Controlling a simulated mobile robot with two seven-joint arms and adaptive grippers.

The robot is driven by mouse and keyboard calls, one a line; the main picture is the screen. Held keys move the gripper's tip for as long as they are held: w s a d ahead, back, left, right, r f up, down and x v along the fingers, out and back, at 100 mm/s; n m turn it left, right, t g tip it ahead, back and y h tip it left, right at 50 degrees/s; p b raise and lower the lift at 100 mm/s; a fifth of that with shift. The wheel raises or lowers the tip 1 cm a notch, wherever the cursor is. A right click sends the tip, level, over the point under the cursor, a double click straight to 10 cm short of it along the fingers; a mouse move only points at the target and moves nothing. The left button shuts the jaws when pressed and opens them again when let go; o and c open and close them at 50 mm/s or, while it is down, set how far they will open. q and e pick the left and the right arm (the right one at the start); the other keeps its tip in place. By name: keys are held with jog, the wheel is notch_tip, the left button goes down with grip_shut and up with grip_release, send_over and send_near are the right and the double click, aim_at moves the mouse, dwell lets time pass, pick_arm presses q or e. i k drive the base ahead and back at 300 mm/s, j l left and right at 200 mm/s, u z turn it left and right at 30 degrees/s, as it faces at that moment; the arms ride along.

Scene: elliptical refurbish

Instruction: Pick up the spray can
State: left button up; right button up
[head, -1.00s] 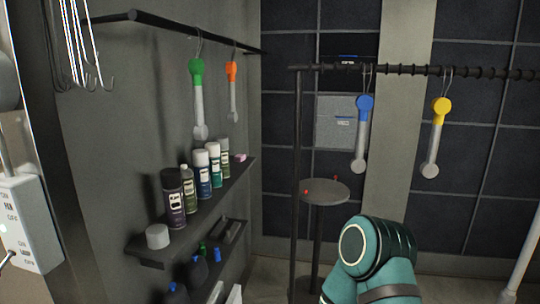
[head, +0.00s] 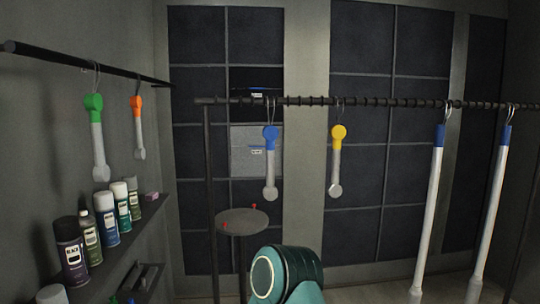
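Several spray cans stand upright in a row on the dark wall shelf at the lower left of the head view. Which one the task means cannot be told. A teal arm link of mine shows at the bottom centre. Neither gripper is in view.
Green (head: 97,140) and orange (head: 138,128) handled tools hang from the left rail. Blue (head: 270,165) and yellow (head: 337,165) ones hang from the black rack (head: 380,102), with long white poles (head: 430,215) at right. A round stand (head: 243,222) stands below. A pink block (head: 152,196) sits on the shelf.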

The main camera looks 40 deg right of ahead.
aim_at(90, 235)
jog(key=l+u, duration=0.1)
jog(key=u, duration=1.7)
jog(key=l, duration=1.1)
jog(key=k+l, duration=0.1)
jog(key=l, duration=0.95)
jog(key=l+u, duration=0.05)
